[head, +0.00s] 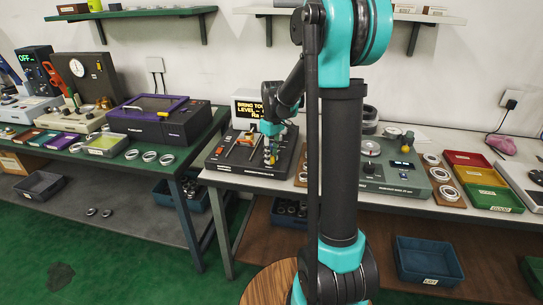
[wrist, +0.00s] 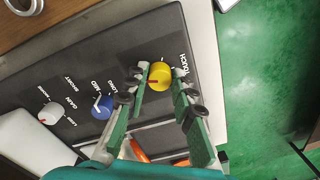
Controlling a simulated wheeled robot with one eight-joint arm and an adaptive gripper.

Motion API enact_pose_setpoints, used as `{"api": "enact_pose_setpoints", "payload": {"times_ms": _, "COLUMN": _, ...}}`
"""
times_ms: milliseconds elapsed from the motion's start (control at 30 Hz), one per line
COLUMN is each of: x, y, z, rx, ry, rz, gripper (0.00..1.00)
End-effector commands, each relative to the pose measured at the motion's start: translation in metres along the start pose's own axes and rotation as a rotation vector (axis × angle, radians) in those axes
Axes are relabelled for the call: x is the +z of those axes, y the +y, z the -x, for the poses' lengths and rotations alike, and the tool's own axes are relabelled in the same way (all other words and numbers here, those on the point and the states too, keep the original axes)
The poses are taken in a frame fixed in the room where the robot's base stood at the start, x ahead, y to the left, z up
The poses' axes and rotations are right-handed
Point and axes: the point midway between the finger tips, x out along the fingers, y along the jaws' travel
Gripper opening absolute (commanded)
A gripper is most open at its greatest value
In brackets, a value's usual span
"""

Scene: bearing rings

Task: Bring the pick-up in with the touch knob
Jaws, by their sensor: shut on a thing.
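The yellow touch knob (wrist: 159,77) sits on a dark panel beside the printed word TOUCH, with a red mark on its face. My gripper (wrist: 161,84) has its green fingers on either side of the knob and is shut on it. In the head view my gripper (head: 271,154) reaches down to the dark instrument (head: 228,160) on the white table. An amber display (head: 249,110) behind it reads in part "BRING TO", "LEVEL" and "Ra". I cannot clearly make out the pick-up; an orange part (wrist: 139,150) shows partly behind my gripper in the wrist view.
A blue knob (wrist: 102,106) by SHORT, MID and LONG and a white knob (wrist: 49,113) by GAIN are on the same panel. Another grey instrument (head: 384,177) stands right of my arm. Rings on a wooden board (wrist: 29,8) lie beside the instrument.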

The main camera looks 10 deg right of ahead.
Motion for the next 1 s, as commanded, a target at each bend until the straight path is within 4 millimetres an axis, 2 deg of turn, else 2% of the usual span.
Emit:
{"api": "enact_pose_setpoints", "payload": {"times_ms": 600, "x": 0.0, "y": -0.0013, "z": 0.0001, "rx": 0.0, "ry": 0.023, "rz": -0.569, "gripper": 0.0}}
{"api": "enact_pose_setpoints", "payload": {"times_ms": 1000, "x": -0.0003, "y": -0.0017, "z": 0.0001, "rx": 0.001, "ry": 0.032, "rz": -0.803, "gripper": 0.0}}
